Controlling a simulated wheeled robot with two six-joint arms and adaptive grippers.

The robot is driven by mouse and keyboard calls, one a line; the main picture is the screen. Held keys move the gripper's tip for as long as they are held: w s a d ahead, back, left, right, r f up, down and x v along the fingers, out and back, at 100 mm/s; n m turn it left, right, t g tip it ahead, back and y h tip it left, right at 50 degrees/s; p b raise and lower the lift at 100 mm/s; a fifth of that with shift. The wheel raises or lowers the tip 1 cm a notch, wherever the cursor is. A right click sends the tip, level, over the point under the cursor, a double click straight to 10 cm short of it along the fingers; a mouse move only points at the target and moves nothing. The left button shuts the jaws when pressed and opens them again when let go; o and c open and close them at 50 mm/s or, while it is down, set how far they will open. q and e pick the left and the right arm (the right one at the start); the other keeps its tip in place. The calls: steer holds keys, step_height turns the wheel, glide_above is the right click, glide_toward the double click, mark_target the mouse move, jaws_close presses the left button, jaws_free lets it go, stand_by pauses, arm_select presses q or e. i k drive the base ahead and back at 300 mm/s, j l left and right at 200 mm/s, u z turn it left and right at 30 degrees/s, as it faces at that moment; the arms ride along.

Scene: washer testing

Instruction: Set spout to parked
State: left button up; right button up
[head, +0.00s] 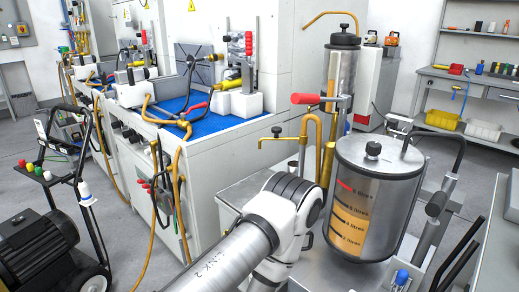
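A steel tank (380,190) with an orange level scale stands on the bench at the right. A thin brass pipe (316,120), bent over at its top, stands to its left. A small brass tap with a horizontal tube (282,139) sits beside that pipe. Another curved copper pipe (328,14) tops the tall steel cylinder (342,75) behind. I cannot tell which of these is the spout. My white and silver arm rises from the bottom middle in front of the bench and hides part of it. Neither gripper's fingertips show.
A red-handled clamp (305,98) sticks out left of the cylinder. A blue-topped test bench (215,125) with hoses and clamps is at the back left. A black wheeled motor unit (45,245) stands at the lower left. Grey floor (120,215) is open between them.

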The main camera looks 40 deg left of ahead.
mark_target(303, 141)
steer(key=j+z, duration=0.4)
steer(key=j, duration=1.15)
